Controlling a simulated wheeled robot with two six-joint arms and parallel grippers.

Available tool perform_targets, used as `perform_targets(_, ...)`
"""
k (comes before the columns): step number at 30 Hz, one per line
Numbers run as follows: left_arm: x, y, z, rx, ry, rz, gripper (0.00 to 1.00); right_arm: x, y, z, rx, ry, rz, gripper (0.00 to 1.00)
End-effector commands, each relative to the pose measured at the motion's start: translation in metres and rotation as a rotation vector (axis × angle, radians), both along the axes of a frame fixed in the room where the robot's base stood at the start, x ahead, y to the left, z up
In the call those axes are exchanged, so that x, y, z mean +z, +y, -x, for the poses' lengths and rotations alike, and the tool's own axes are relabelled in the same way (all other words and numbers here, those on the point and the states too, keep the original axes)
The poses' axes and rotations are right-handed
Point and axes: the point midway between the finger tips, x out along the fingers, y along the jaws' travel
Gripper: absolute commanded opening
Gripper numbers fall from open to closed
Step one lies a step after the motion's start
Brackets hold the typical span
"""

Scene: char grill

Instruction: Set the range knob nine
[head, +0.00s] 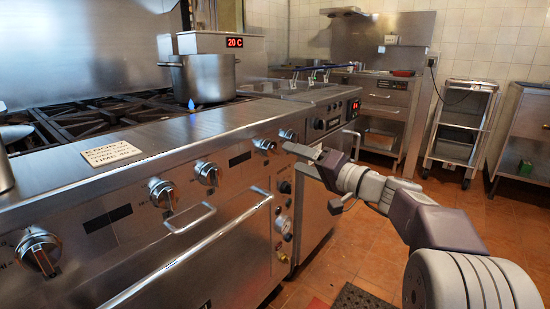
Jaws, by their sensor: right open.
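The steel range front (110,205) carries several round knobs along its upper edge. One knob (40,252) is at the near left, two more, a knob (161,193) and another knob (207,173), are in the middle. A further knob (264,145) and a knob (288,134) are near the far end. I cannot read which is number nine. My right gripper (308,157) is open, in front of the range's far end, pointing left near the last knobs. Contact with a knob cannot be told. My left gripper is out of view.
A steel pot (204,78) stands over a blue flame on the range. A sign (111,152) lies on the front ledge. Oven handles (190,218) stick out from the range front. A fryer (325,118) adjoins the range, and a steel cart (459,130) stands behind. Tiled floor is open at right.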

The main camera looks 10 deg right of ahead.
Motion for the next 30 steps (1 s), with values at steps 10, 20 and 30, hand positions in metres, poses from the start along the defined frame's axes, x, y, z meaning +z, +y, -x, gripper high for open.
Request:
perform_targets(10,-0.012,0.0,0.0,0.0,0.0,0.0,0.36,-0.002,0.035,-0.056,0.003,0.003,-0.001,0.65)
perform_targets(20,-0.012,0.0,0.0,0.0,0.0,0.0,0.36,-0.001,0.038,-0.063,0.001,0.003,0.0,0.65)
perform_targets(30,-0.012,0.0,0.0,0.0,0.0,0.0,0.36,-0.001,0.038,-0.063,0.001,0.004,-0.002,0.04)
